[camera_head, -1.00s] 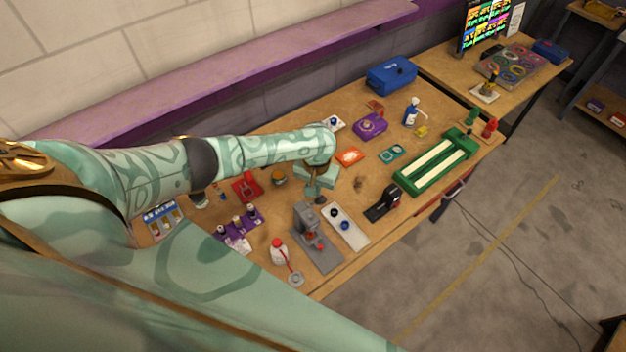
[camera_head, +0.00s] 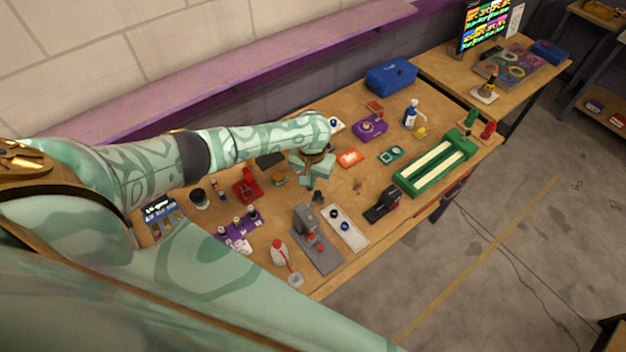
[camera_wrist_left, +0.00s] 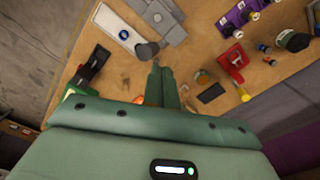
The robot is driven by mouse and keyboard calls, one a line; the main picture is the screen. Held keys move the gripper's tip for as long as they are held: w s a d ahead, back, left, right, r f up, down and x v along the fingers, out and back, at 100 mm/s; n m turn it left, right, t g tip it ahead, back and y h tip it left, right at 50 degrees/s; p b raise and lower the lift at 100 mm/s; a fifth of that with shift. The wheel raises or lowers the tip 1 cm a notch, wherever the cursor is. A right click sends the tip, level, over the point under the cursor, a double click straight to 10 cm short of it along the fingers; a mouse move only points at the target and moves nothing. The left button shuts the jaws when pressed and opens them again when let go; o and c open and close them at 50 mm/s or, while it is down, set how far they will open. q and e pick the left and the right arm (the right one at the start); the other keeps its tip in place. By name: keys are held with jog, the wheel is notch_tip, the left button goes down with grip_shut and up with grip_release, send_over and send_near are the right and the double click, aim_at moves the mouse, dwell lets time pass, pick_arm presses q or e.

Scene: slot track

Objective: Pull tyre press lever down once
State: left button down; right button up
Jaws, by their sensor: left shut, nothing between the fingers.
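The tyre press (camera_head: 305,228) is a grey upright block on a grey base near the front edge of the bench. Its lever ends in a dark knob (camera_head: 317,196) at the back of the press. In the left wrist view the grey press (camera_wrist_left: 172,22) and the dark knob (camera_wrist_left: 146,51) lie just beyond the fingertips. My left gripper (camera_head: 309,183) is shut and empty, close behind the knob. In the left wrist view its closed fingers (camera_wrist_left: 156,68) point toward the knob. I cannot tell whether they touch it. My right gripper is not in view.
A white tray (camera_head: 354,233) with dark round parts lies right of the press. A white bottle with a red cap (camera_head: 279,252) stands left of it. A purple rack (camera_head: 238,230), a red tool (camera_head: 246,188) and a black device (camera_head: 383,206) are nearby.

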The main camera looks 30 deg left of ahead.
pick_arm(q)
notch_tip(320, 180, up, 6)
jog(key=a, duration=0.2)
jog(key=shift+w, duration=0.4)
dwell(0.6)
